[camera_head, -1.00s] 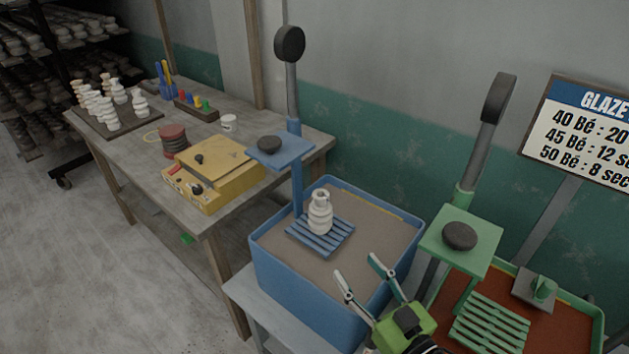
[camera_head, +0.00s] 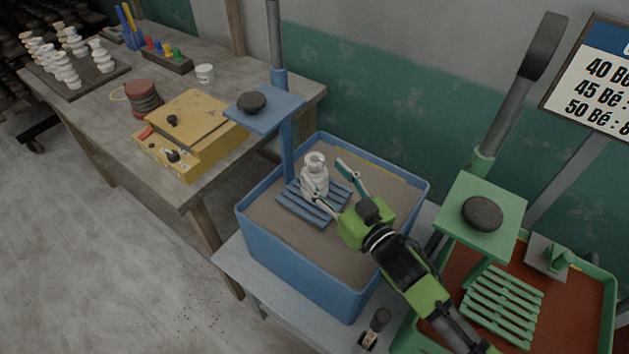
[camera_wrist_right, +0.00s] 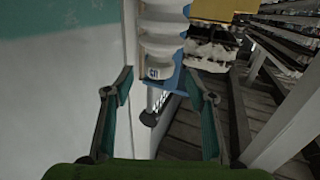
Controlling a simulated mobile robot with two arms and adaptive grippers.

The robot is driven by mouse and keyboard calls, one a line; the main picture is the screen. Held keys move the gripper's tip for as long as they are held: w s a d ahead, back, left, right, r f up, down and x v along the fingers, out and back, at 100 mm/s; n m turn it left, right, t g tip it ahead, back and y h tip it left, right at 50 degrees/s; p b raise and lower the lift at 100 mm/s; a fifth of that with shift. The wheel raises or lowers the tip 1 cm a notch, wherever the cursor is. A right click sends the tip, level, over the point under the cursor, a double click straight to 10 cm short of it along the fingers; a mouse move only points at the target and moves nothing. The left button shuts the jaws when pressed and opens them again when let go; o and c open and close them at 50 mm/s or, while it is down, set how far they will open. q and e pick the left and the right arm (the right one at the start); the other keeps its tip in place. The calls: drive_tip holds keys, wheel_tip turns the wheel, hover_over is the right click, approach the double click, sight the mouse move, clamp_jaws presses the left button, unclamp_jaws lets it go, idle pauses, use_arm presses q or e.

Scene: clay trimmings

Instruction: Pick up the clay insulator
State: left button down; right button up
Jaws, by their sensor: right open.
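The clay insulator (camera_head: 314,176) is pale, ribbed and upright on the blue slatted platform (camera_head: 299,209) over the blue tub. My right gripper (camera_head: 327,178) is open, with its two fingers pointing toward the insulator, one finger near its lower front and one to its right. In the right wrist view the insulator (camera_wrist_right: 162,38) shows beyond the open fingertips (camera_wrist_right: 158,87), with a small dark mark on it. I cannot tell whether a finger touches it. My left gripper is not in view.
The blue tub (camera_head: 288,256) holds greyish liquid; its post and plate (camera_head: 265,117) stand behind the insulator. A green tub (camera_head: 606,297) with a slatted platform is at right. The wooden table (camera_head: 70,93) at left holds a yellow box (camera_head: 191,133) and several more insulators (camera_head: 66,66).

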sight(320, 166)
drive_tip(key=shift+w+a, duration=0.15)
drive_tip(key=shift+w, duration=0.05)
drive_tip(key=shift+w+a, duration=0.1)
drive_tip(key=shift+w, duration=0.05)
drive_tip(key=b+x, duration=0.2)
drive_tip(key=x, duration=0.2)
drive_tip(key=shift+w, duration=0.15)
drive_tip(key=shift+w+a+r, duration=0.1)
drive_tip(key=shift+w+a, duration=0.05)
drive_tip(key=shift+w, duration=0.1)
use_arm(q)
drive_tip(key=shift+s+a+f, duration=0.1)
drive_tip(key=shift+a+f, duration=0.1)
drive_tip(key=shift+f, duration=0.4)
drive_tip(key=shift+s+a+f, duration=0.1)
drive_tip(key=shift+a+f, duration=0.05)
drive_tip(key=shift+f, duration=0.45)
use_arm(e)
drive_tip(key=shift+s, duration=0.1)
drive_tip(key=c, duration=1.3)
clamp_jaws()
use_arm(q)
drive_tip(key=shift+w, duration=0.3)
use_arm(e)
drive_tip(key=shift+r, duration=0.15)
